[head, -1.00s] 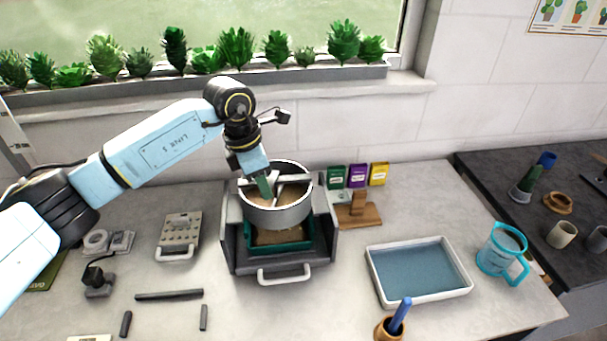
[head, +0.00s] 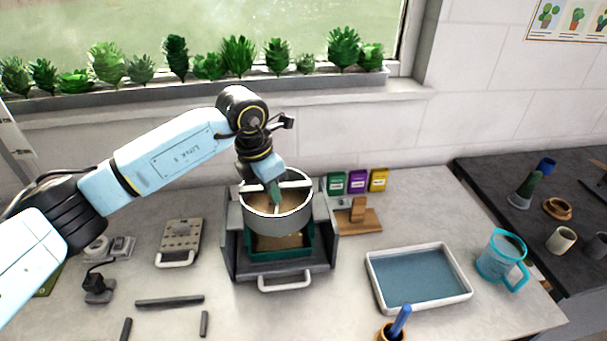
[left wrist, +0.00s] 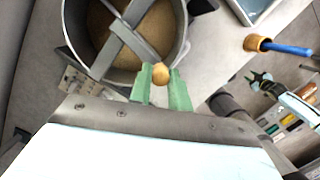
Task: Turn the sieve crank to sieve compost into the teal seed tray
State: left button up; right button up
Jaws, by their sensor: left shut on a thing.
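The sieve (head: 281,222) is a round grey drum on a grey stand, with brown compost (left wrist: 101,22) inside. A metal crank bar (left wrist: 138,40) crosses its top and ends in a small wooden knob (left wrist: 161,73). My left gripper (head: 275,193) reaches down over the sieve from behind. Its green fingers are shut on the crank knob, shown in the left wrist view (left wrist: 160,88). The knob is hidden in the head view. The teal seed tray (head: 262,254) sits in the stand under the drum, with brown compost in it.
A white-rimmed blue tray (head: 468,284), a teal jug (head: 494,262) and a wooden pot with a blue-handled tool (head: 391,331) stand to the right. Seed packets (head: 357,182) and a wooden stand (head: 360,220) are just right of the sieve. Dark bars (head: 170,301) lie at front left.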

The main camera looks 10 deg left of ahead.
pick_arm(q)
jog(key=shift+d+n, duration=0.45)
jog(key=shift+n, duration=0.15)
jog(key=d+n, duration=0.1)
jog(key=n, duration=0.1)
jog(key=w+d+n, duration=0.1)
jog(key=n, duration=0.1)
jog(key=shift+d+y, duration=0.15)
jog(key=shift+y, duration=0.25)
jog(key=w+d+n, duration=0.1)
jog(key=n, duration=0.3)
jog(key=shift+w+d+t+y+b, duration=0.3)
jog(key=shift+w+d+y+b, duration=0.05)
jog(key=shift+w+d+y, duration=0.05)
